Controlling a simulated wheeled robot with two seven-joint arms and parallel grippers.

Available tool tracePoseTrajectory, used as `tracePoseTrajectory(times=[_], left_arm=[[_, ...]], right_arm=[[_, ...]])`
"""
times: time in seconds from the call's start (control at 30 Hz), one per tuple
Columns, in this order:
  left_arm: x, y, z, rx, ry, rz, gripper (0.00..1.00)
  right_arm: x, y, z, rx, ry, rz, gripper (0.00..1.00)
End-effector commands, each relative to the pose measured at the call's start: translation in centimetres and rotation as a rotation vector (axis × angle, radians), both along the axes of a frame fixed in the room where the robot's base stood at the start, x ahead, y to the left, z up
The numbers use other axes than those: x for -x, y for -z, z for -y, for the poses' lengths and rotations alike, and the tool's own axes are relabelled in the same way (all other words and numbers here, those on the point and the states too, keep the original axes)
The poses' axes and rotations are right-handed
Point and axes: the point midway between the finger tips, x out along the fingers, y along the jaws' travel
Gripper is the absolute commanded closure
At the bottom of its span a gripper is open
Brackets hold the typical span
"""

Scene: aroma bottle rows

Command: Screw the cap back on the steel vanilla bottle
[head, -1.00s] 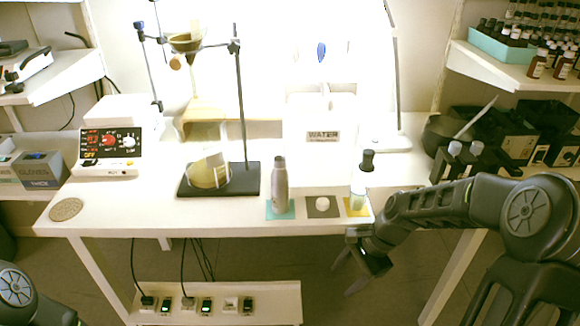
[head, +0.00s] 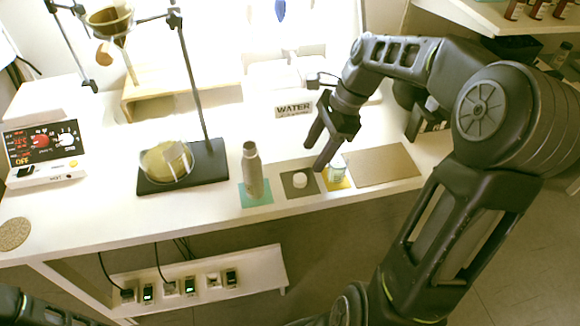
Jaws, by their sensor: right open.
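The steel bottle (head: 252,172) stands upright on a teal mat (head: 262,200) near the table's front edge; its narrow top shows no white cap. A small white cap (head: 300,180) lies on a dark grey-brown mat (head: 289,191) just right of the bottle. My right gripper (head: 315,152) is open and empty, its fingers pointing down above and behind the cap, apart from it. The right finger partly covers a clear bottle (head: 337,173) on a yellow mat (head: 346,183). My left gripper is out of view; only part of my left arm shows at the lower left.
A tan board (head: 382,165) lies on the table to the right. A stand with a dark base (head: 210,172) and a flask (head: 165,165) is left of the bottle. A WATER-labelled container (head: 294,109) stands behind. The front strip of table is clear.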

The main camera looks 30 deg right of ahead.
Motion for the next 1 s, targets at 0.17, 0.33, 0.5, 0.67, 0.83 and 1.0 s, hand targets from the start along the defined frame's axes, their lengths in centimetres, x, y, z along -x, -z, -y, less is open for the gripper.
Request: tracePoseTrajectory(times=[0.17,0.33,0.5,0.67,0.83,1.0], left_arm=[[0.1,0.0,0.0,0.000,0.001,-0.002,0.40],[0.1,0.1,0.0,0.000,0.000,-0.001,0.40],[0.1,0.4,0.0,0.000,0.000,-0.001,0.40],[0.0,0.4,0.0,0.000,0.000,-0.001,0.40],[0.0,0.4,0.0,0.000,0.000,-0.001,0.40],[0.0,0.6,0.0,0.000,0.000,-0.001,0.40]], right_arm=[[0.0,0.0,0.0,0.000,0.000,0.000,0.44],[0.0,0.7,-0.3,-0.002,-0.002,-0.002,0.44],[-0.2,2.2,-0.9,-0.002,-0.002,-0.002,0.44],[-0.3,2.5,-1.0,0.000,-0.002,0.001,0.44],[-0.3,2.5,-1.0,0.000,-0.002,0.001,0.44],[-0.4,3.6,-1.5,-0.002,-0.003,-0.002,0.44]])
